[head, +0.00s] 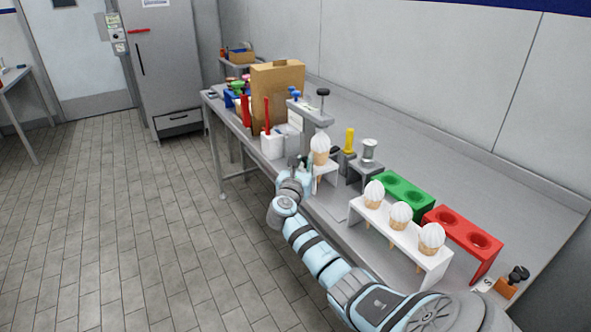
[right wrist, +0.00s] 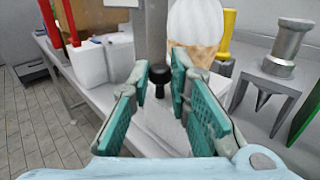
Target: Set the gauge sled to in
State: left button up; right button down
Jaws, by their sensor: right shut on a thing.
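My right gripper (head: 297,168) is at the front edge of the bench, beside a cone with a white swirl (head: 320,147). In the right wrist view its teal-padded fingers (right wrist: 161,82) are closed around a black knob (right wrist: 160,74), which appears to be the handle of the gauge sled. My left gripper is out of view.
A white rack (head: 405,240) holds several cones at the front right. Green (head: 405,192) and red (head: 463,240) racks stand behind it, with empty holes showing. A white container (head: 272,145), a cardboard box (head: 277,92) and a yellow-handled tool (head: 349,140) are nearby.

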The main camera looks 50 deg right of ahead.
jog(key=shift+r, duration=0.15)
jog(key=c, duration=1.8)
grip_release()
jog(key=shift+w, duration=0.1)
jog(key=shift+w+f, duration=0.2)
jog(key=v, duration=1.2)
